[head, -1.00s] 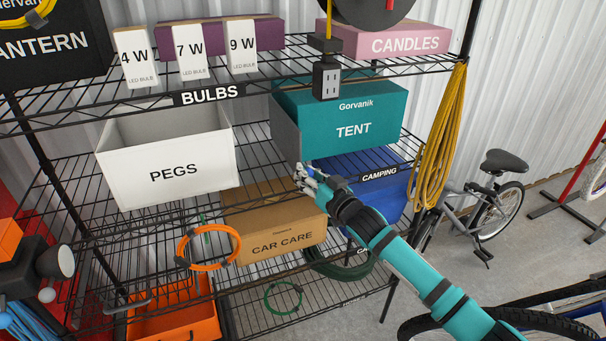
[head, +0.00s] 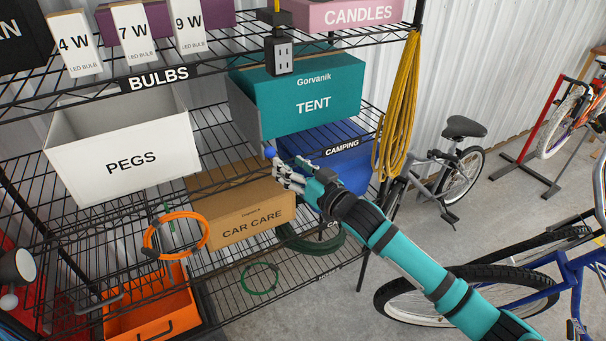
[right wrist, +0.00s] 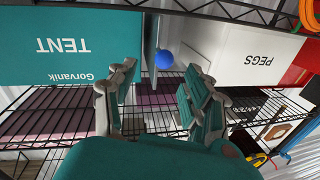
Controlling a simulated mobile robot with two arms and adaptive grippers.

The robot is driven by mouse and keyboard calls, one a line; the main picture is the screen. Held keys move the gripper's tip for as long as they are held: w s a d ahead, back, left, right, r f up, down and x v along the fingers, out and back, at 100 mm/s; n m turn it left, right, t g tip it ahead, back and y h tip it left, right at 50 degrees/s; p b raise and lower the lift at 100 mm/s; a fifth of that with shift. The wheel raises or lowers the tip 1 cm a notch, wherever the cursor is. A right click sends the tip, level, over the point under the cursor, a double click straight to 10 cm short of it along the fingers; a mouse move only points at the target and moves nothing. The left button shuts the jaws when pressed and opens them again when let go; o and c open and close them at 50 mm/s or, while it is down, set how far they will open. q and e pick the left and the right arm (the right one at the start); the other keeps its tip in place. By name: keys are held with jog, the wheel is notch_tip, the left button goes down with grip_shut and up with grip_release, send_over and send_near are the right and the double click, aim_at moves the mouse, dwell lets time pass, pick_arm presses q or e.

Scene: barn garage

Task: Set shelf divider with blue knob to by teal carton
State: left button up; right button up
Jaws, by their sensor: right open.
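The shelf divider is a thin grey panel (head: 243,112) standing upright at the left side of the teal TENT carton (head: 338,85). I cannot tell if they touch. Its blue knob (head: 270,152) sits at its front lower edge. My right gripper (head: 280,174) is open just below and in front of the knob, holding nothing. In the right wrist view the knob (right wrist: 163,59) shows beyond and between the spread fingers (right wrist: 158,80), with the divider (right wrist: 149,40) edge-on beside the teal carton (right wrist: 70,45). My left gripper is not in view.
The white PEGS bin (head: 125,160) stands left of the divider, with bare wire shelf between. The CAR CARE box (head: 245,218) and blue CAMPING box (head: 330,150) are below. A yellow rope (head: 399,110) hangs at the right post, with bicycles beyond.

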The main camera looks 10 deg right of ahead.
jog(key=shift+v, duration=2.15)
jog(key=s+d+f+m+g+h+b, duration=0.15)
jog(key=d+f, duration=0.25)
jog(key=f, duration=0.8)
jog(key=d+f+m+g+h, duration=0.1)
jog(key=d+f+h, duration=0.2)
jog(key=f, duration=0.9)
jog(key=s+d+f+g+h, duration=0.1)
jog(key=s+d+f+g, duration=0.1)
jog(key=s+f, duration=0.65)
jog(key=s+d+f+g+h, duration=0.2)
jog(key=s+d+f, duration=0.15)
jog(key=f, duration=0.95)
jog(key=s+f+g+b, duration=0.1)
jog(key=s+f+g, duration=0.1)
jog(key=s+f, duration=0.65)
jog(key=s+f+g, duration=0.3)
jog(key=s+f, duration=0.3)
jog(key=s, duration=0.6)
jog(key=s+f+g, duration=0.1)
jog(key=s+f, duration=0.2)
jog(key=s, duration=0.7)
jog(key=s+f+n+g+h, duration=0.1)
jog(key=s+f+g, duration=0.1)
jog(key=s, duration=0.8)
jog(key=shift+a+f+b, duration=0.3)
jog(key=shift+a+f, duration=0.05)
jog(key=shift+f, duration=0.2)
